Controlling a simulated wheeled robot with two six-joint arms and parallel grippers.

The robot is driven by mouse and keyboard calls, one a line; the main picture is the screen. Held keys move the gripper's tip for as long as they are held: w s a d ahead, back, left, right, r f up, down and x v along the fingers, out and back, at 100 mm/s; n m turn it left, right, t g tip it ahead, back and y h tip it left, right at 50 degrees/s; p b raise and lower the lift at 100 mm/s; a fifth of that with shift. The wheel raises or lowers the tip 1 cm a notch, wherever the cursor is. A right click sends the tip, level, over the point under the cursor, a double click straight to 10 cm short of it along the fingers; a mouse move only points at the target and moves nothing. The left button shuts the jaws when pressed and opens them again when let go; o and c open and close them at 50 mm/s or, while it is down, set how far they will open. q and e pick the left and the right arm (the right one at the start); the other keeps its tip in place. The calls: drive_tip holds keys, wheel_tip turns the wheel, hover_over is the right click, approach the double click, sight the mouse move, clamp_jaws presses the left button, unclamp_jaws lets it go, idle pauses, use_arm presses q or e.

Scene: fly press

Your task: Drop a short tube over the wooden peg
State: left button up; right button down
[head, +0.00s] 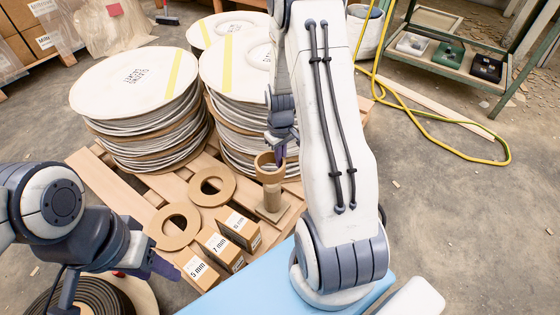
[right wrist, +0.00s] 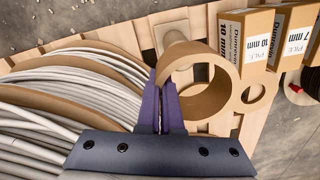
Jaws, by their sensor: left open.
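The short tube (head: 269,172) is a brown cardboard ring in the head view, held upright or nearly so. It also shows large in the right wrist view (right wrist: 222,72). My right gripper (head: 281,150) is shut on one side of its wall, as the right wrist view (right wrist: 162,100) shows. The wooden peg (head: 272,196) stands on a square base on the pallet, just below the tube in the head view. Its top is hidden, so I cannot tell if it is inside the tube. My left gripper (head: 152,266) is open and empty at the lower left.
Tall stacks of round discs (head: 130,85) stand on the wooden pallet (head: 105,183) left of the peg. Two flat cardboard rings (head: 173,226) and several labelled boxes (head: 201,271) lie in front. A yellow hose (head: 440,115) lies on the floor at right.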

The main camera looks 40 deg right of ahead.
drive_tip(key=shift+f+b, duration=1.85)
drive_tip(key=shift+b, duration=0.2)
drive_tip(key=shift+f, duration=0.45)
drive_tip(key=shift+s+p, duration=0.1)
drive_tip(key=shift+p, duration=0.6)
drive_tip(key=shift+f+b, duration=0.45)
drive_tip(key=shift+f, duration=0.45)
idle(0.5)
drive_tip(key=c, duration=1)
unclamp_jaws()
drive_tip(key=shift+a, duration=0.1)
